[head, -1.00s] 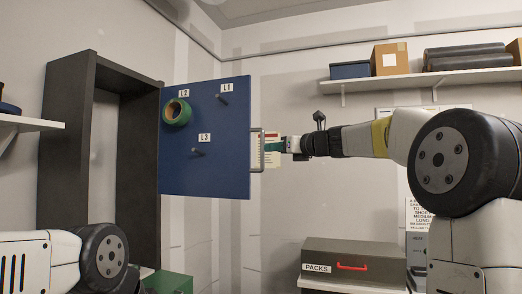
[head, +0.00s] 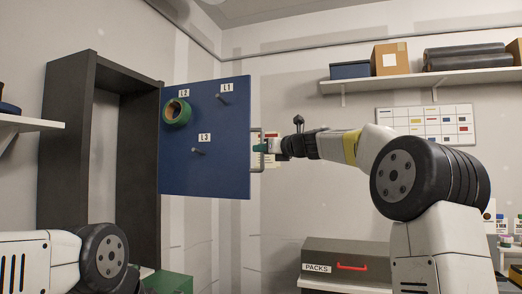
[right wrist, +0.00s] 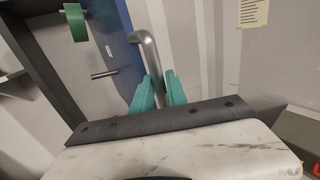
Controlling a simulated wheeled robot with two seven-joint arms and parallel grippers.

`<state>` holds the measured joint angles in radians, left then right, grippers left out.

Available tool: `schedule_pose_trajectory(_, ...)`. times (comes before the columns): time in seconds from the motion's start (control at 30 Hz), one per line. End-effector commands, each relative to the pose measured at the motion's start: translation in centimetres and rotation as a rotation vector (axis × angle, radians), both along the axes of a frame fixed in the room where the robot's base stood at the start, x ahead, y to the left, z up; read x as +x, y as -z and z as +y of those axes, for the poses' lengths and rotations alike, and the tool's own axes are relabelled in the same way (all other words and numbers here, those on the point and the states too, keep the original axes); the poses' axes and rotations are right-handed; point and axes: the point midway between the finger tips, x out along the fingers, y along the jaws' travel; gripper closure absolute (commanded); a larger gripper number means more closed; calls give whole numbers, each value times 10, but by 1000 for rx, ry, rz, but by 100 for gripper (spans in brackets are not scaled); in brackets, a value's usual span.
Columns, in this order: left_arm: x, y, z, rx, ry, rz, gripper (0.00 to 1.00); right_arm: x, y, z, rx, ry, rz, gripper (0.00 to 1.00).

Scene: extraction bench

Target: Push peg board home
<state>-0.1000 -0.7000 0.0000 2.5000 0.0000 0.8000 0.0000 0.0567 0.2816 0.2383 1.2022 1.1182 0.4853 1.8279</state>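The blue peg board (head: 225,170) stands swung out from a tall dark cabinet frame (head: 137,110). It has pegs labelled L1, L2 and L3. A green roll of tape (head: 177,112) hangs on the L2 peg. A pale metal handle (head: 262,135) is on the board's right edge and also shows in the right wrist view (right wrist: 149,50). My right gripper (head: 259,148) is at this handle. In the right wrist view its teal fingers (right wrist: 160,92) lie close on both sides of the bar and look shut on it. My left gripper is outside the view.
A grey PACKS case (head: 350,255) with a red handle sits at the lower right. A wall shelf (head: 420,80) carries boxes and dark rolls. A green box (head: 170,282) stands low beside the cabinet.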

Motion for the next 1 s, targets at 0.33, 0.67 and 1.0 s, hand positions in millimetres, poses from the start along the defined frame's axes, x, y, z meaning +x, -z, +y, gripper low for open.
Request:
schedule_pose_trajectory(0.33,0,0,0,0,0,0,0,0,0,0,-1,0,-1,100)
schedule_pose_trajectory(0.67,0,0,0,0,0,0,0,0,0,0,-1,0,-1,100)
schedule_pose_trajectory(1.0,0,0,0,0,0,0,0,0,0,0,-1,0,0,100)
